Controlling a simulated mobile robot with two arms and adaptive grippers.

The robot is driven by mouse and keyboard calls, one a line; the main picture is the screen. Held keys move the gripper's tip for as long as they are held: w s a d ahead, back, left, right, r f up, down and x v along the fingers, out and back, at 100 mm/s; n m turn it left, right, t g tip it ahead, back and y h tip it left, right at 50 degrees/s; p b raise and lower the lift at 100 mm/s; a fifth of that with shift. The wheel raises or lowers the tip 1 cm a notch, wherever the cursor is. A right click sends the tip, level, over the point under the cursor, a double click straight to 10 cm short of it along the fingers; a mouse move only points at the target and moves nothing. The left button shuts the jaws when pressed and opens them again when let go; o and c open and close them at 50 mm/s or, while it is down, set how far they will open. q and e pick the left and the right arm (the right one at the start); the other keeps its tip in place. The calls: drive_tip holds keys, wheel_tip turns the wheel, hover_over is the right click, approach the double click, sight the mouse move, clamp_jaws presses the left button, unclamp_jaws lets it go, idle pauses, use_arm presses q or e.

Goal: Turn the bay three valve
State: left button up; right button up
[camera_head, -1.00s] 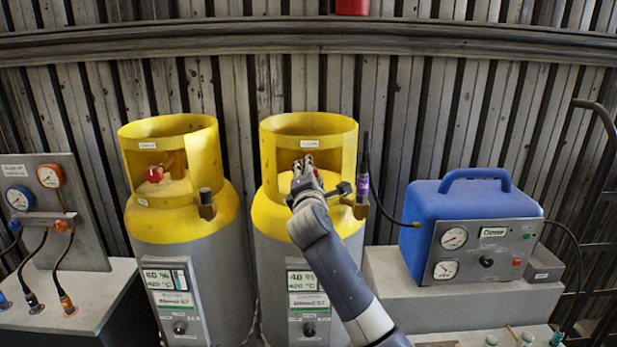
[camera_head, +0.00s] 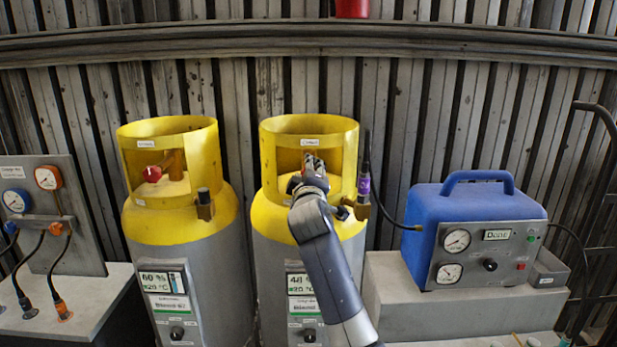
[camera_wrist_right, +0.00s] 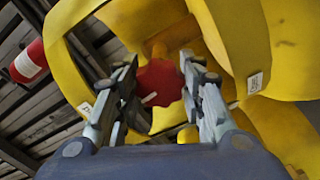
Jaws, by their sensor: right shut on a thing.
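Two grey cylinders with yellow collars stand side by side. The right cylinder (camera_head: 268,222) has my right gripper (camera_head: 313,161) inside its collar opening. In the right wrist view my right gripper (camera_wrist_right: 160,88) is shut on a red valve handwheel (camera_wrist_right: 158,80), which sits between its two fingers. In the head view my gripper hides this handwheel. The left cylinder (camera_head: 160,224) has its own red valve handwheel (camera_head: 152,173), untouched. I cannot read bay numbers. My left gripper is not in view.
A blue machine (camera_head: 462,215) with gauges stands at the right, with a black hose running to the right cylinder's side fitting. A gauge panel (camera_head: 86,212) with hoses is at the left. The yellow collar (camera_wrist_right: 232,40) closely surrounds my right gripper.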

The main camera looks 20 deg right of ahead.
drive_tip(key=shift+f+m, duration=0.1)
drive_tip(key=shift+m, duration=0.6)
drive_tip(key=o, duration=1.1)
drive_tip(key=v, duration=1.2)
